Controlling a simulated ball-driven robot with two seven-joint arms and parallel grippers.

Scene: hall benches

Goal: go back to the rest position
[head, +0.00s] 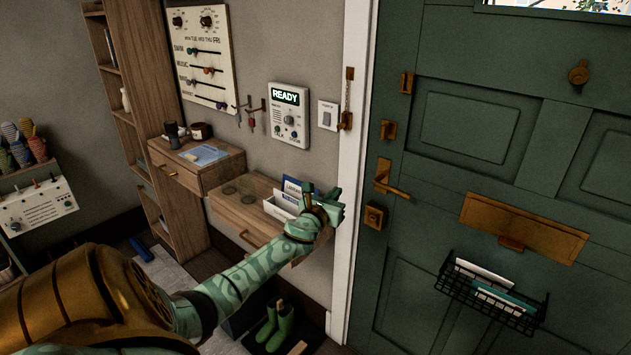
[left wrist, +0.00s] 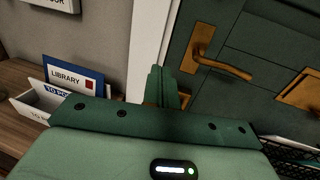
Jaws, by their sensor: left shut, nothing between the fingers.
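My left gripper (head: 333,203) is shut and empty. In the head view it is in front of the white door frame, at the right end of the wooden shelf. In the left wrist view its closed green fingers (left wrist: 163,87) point toward the door frame and the brass door handle (left wrist: 204,52). A white letter holder (head: 279,206) with cards in it stands just left of the gripper on the shelf. A blue and white card marked LIBRARY (left wrist: 72,80) shows in it in the left wrist view. My right gripper is not seen.
The green door (head: 460,180) fills the right side, with a brass handle (head: 386,183) and a black wire basket (head: 490,298) holding mail. A READY panel (head: 288,116) is on the wall. The wooden shelf (head: 236,216) runs below it. Green boots (head: 276,325) stand on the floor.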

